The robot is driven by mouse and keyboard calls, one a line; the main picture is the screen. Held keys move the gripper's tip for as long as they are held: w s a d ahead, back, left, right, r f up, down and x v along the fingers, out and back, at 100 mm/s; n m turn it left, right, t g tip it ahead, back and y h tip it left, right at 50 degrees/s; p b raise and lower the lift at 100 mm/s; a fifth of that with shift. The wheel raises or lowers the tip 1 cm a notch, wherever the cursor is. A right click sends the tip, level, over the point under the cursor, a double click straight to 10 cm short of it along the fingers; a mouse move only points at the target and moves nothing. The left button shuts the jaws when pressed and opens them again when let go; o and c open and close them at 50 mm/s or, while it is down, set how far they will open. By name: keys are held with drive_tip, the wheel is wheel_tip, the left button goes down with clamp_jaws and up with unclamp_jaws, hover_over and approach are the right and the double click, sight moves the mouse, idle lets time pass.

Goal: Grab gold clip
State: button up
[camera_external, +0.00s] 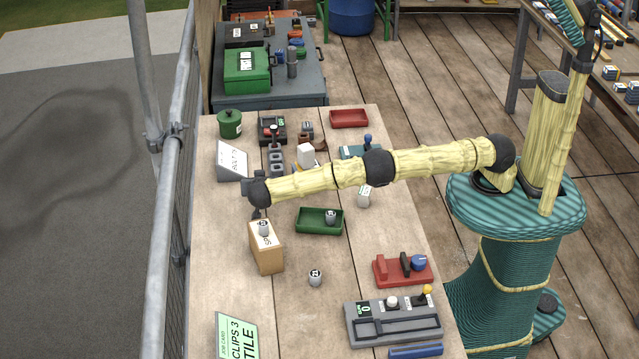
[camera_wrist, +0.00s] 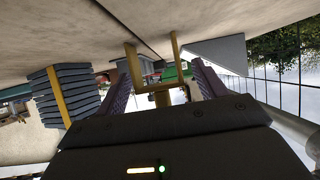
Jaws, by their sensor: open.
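My gripper (camera_external: 257,212) hangs at the left end of my arm, just above a tan box (camera_external: 267,250). A small grey-white canister (camera_external: 264,228) with a dark label shows at the box's top, close under the jaws. In the wrist view my gripper (camera_wrist: 160,76) is open, with two purple fingers spread apart. A gold U-shaped piece, which looks like the gold clip (camera_wrist: 175,55), shows between the fingers. I cannot tell whether it touches them. No gold clip can be made out in the external view.
A green tray (camera_external: 302,226) holding a labelled canister lies right of the box. Another canister (camera_external: 315,278) stands in front. A red block device (camera_external: 402,270) and grey control panel (camera_external: 378,328) are at the lower right. A green job card (camera_external: 237,338) stands at the front left.

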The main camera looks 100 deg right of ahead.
idle(0.3)
drive_tip(key=c, duration=1.1)
drive_tip(key=shift+r, duration=0.15)
wheel_tip(320, 180, up, 10)
drive_tip(key=shift+f+b, duration=0.1)
drive_tip(key=shift+b, duration=0.3)
